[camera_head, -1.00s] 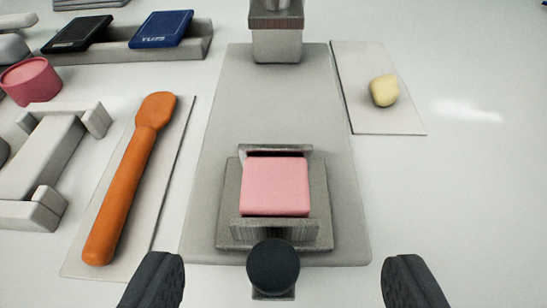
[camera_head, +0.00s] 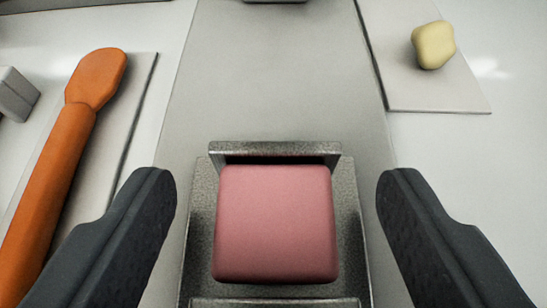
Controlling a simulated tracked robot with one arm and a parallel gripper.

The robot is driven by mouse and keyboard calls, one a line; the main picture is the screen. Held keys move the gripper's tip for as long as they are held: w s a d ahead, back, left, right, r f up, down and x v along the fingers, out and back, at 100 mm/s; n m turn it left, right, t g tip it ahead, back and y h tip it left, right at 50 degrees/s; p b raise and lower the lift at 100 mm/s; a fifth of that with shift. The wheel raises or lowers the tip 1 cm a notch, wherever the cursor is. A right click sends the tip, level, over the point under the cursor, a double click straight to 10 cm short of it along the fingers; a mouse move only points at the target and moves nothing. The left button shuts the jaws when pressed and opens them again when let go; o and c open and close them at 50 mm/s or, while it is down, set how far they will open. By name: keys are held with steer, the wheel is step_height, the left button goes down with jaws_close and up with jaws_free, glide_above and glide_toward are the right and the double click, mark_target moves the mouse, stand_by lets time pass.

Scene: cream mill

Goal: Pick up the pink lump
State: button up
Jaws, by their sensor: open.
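The pink lump (camera_head: 274,225) is a rounded block in the lower middle of the view. It sits in a grey metal holder (camera_head: 345,200) with a raised plate behind it and another edge in front. My gripper (camera_head: 276,185) is open, with one dark finger to the left of the lump and one to the right. There is a clear gap between each finger and the lump, and neither touches it. The lump's underside is hidden.
The holder stands on a long grey base plate (camera_head: 278,80). An orange spatula (camera_head: 60,160) lies on a pale board at the left. A yellow lump (camera_head: 433,45) lies on another board (camera_head: 440,95) at the upper right. The white surface at the right is clear.

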steer(key=c, duration=1.1)
steer(key=shift+c, duration=0.2)
